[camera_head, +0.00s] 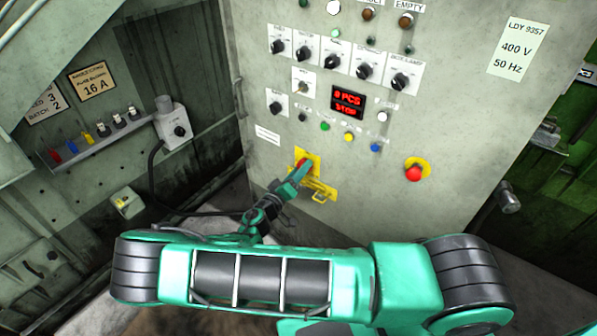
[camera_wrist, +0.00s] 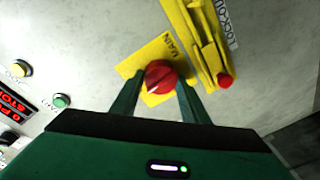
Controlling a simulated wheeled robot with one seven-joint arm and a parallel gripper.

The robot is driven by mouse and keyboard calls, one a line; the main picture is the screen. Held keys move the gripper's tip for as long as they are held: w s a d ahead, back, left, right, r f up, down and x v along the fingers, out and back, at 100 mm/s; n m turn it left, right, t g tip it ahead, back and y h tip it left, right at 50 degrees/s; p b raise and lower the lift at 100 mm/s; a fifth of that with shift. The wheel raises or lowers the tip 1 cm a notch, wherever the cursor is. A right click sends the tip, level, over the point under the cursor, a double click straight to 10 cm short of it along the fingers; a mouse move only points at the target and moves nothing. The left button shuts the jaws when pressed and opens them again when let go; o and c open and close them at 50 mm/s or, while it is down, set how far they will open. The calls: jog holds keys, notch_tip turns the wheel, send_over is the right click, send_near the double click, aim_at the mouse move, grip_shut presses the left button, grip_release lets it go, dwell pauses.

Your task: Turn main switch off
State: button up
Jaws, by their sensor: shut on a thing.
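The main switch is a red rotary knob (camera_wrist: 160,75) on a yellow plate marked MAIN (camera_wrist: 135,66). In the head view the red knob (camera_head: 302,161) sits low on the grey panel, partly hidden by my gripper (camera_head: 299,172). In the wrist view my gripper (camera_wrist: 159,84) has one finger on each side of the knob and is shut on it. A white pointer mark on the knob points toward the lower left of the wrist picture. The knob's far side and the panel's position marks are hard to read.
A yellow lockout bracket (camera_wrist: 197,40) with a red end (camera_wrist: 225,81) is close beside the switch. A red emergency button (camera_head: 414,173) is to the right. The display (camera_head: 347,103) reads 0 PCS, STOP.

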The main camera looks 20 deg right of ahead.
jog(key=shift+w+a+f+n+g, duration=0.1)
jog(key=shift+n+g, duration=0.25)
jog(key=shift+n, duration=2.3)
jog(key=shift+s+a+f+n+g, duration=0.15)
jog(key=shift+n+g, duration=0.25)
jog(key=shift+n, duration=2.3)
jog(key=shift+w+d+f+n+g, duration=0.15)
jog(key=shift+n+g, duration=0.2)
jog(key=shift+n, duration=2.3)
jog(key=shift+a, duration=0.1)
jog(key=o, duration=1)
jog(key=shift+o, duration=0.3)
jog(key=shift+r, duration=0.1)
